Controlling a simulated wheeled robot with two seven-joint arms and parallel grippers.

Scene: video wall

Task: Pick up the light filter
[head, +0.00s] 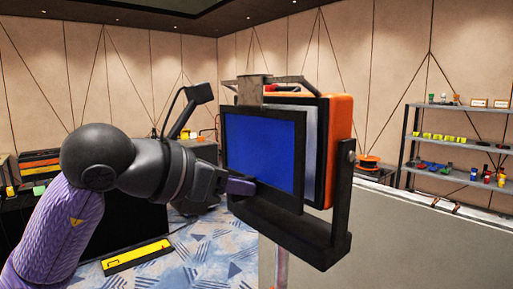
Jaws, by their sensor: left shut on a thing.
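The light filter (262,148) is a blue sheet in a square black frame, upright in front of an orange-cased lamp (341,125). My left gripper (243,186) reaches in from the left and is shut on the lower left part of the filter; the exact grip is partly hidden. I cannot tell whether the filter's frame still touches the lamp or its holder. The lamp sits in a black yoke (322,250) with a dark bracket (252,90) over its top. My right gripper is not in view.
A grey shelf (468,145) with small coloured items stands at the right. A large grey surface (400,235) lies in front of it. A yellow case (137,255) rests on the blue patterned carpet (205,255). Dark tables with cases stand at the left.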

